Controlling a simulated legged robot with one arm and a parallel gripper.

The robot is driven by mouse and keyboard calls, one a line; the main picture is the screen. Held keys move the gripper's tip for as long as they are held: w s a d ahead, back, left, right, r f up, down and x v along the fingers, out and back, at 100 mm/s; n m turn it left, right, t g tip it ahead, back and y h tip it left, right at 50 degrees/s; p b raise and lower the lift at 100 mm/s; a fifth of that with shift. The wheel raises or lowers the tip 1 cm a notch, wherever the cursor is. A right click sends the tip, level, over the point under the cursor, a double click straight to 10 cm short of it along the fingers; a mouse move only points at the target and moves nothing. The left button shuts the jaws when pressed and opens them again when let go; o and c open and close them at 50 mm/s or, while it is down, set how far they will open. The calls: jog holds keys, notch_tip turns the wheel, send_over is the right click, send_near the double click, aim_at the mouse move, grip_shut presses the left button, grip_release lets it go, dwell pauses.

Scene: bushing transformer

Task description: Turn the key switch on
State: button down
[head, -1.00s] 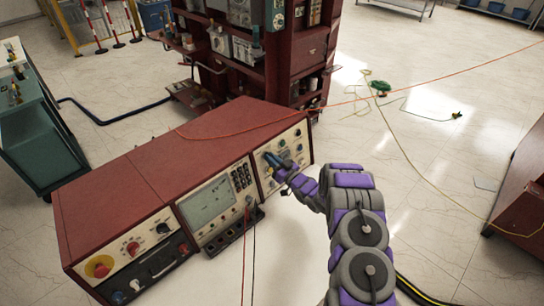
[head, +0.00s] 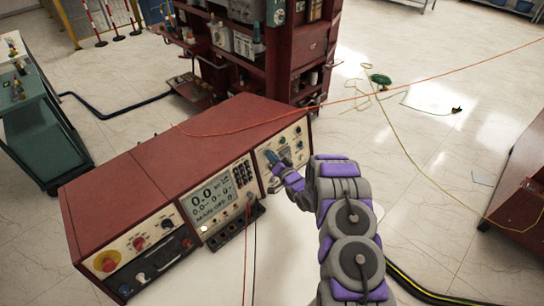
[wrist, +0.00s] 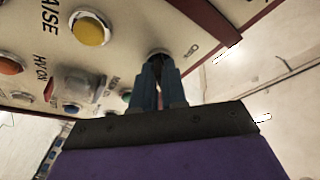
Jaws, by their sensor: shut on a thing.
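The key switch (wrist: 158,53) is on the cream right-hand panel (head: 291,138) of the red console. My gripper (head: 271,157) is at this panel, its blue fingers shut on the key switch. In the wrist view the two fingertips (wrist: 156,68) close around it, so the key itself is mostly hidden and I cannot read its angle. The console's screen (head: 215,199) is lit and shows large digits reading 0.0.
A yellow button (wrist: 89,29) and a clear-covered button (wrist: 77,84) sit left of the fingers. A red knob on a yellow base (head: 106,262) is at the console's left. A dark red rack (head: 270,70) stands behind; cables cross the floor (head: 440,150).

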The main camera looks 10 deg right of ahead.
jog(key=shift+w+r, duration=0.1)
jog(key=shift+r, duration=0.05)
jog(key=c, duration=1.6)
grip_release()
jog(key=o, duration=0.3)
jog(key=shift+o, duration=0.2)
jog(key=shift+d, duration=0.1)
jog(key=v, duration=1.7)
